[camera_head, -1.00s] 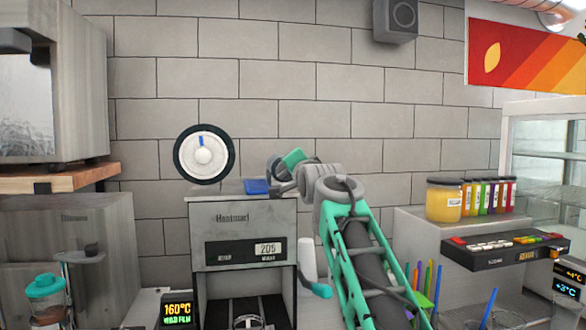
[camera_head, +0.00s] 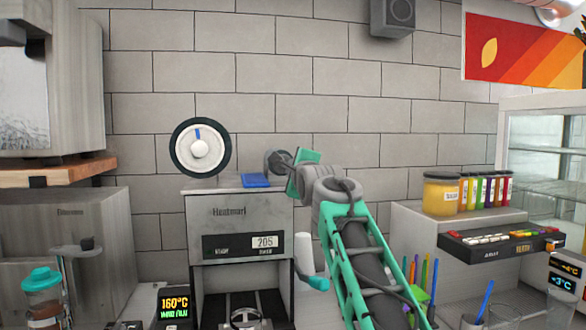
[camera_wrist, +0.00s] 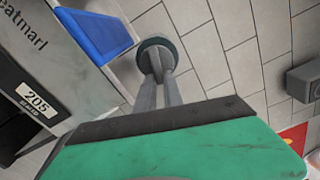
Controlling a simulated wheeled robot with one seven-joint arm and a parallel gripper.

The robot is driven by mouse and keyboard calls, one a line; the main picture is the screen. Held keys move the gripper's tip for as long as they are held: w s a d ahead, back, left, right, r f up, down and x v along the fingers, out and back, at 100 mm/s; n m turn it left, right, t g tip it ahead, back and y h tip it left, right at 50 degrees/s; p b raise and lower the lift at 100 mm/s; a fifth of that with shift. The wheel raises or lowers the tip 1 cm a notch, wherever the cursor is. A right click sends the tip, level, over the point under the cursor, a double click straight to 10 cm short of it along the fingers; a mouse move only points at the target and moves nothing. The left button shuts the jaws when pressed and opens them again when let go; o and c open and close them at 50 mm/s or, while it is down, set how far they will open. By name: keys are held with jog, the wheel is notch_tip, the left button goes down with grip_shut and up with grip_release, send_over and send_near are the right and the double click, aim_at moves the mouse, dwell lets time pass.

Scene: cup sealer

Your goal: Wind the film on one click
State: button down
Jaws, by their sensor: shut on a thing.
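The cup sealer (camera_head: 240,222) stands against the tiled wall, with a 205 label on its front. A large white disc with a dark rim and a blue mark (camera_head: 200,147) stands above its top at the left. My gripper (camera_head: 288,162) is above the sealer's right side. It is shut on a dark round knob (camera_head: 272,160), which also shows in the wrist view (camera_wrist: 157,43) beyond the two grey fingers (camera_wrist: 158,78). The fingers partly cover the knob. How the knob joins the sealer is hidden. The blue mark points nearly straight up.
A blue piece (camera_head: 257,180) lies on the sealer top, close to my gripper. A white lever with a teal end (camera_head: 306,260) sticks out on the sealer's right. A counter with jars (camera_head: 441,193) stands further right. The wall is close behind.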

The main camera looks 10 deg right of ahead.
jog(key=shift+f+m, duration=0.25)
jog(key=shift+m, duration=0.95)
jog(key=c, duration=1.5)
grip_release()
jog(key=shift+o, duration=0.2)
jog(key=shift+s, duration=0.15)
jog(key=s+b, duration=0.3)
jog(key=s, duration=0.4)
jog(key=shift+s, duration=0.3)
